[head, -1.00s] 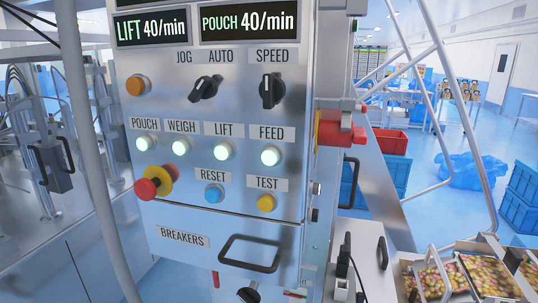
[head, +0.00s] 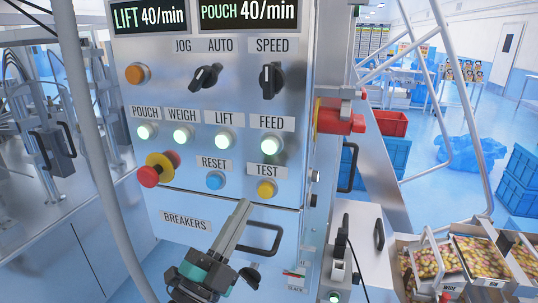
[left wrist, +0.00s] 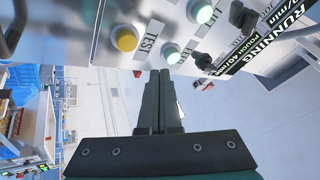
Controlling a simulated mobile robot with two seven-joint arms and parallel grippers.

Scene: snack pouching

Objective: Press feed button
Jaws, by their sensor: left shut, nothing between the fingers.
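The FEED button (head: 270,145) is round and glows pale green, under its FEED label at the right end of a row of lit buttons. It also shows in the left wrist view (left wrist: 172,53), beyond my fingertips and slightly right of them. The yellow TEST button (head: 266,189) sits below it; the left wrist view shows it too (left wrist: 125,40). My left gripper (head: 245,204) is shut and empty, its fingers pointing up at the panel. In the head view its tips lie below the TEST button, apart from the FEED button. My right gripper is not in view.
The lit LIFT button (head: 225,139) is left of FEED. The blue RESET button (head: 215,180) and red emergency stop (head: 148,176) are further left. A black handle (head: 262,240) projects below the panel, behind my fingers. A red switch (head: 338,119) sticks out at the right.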

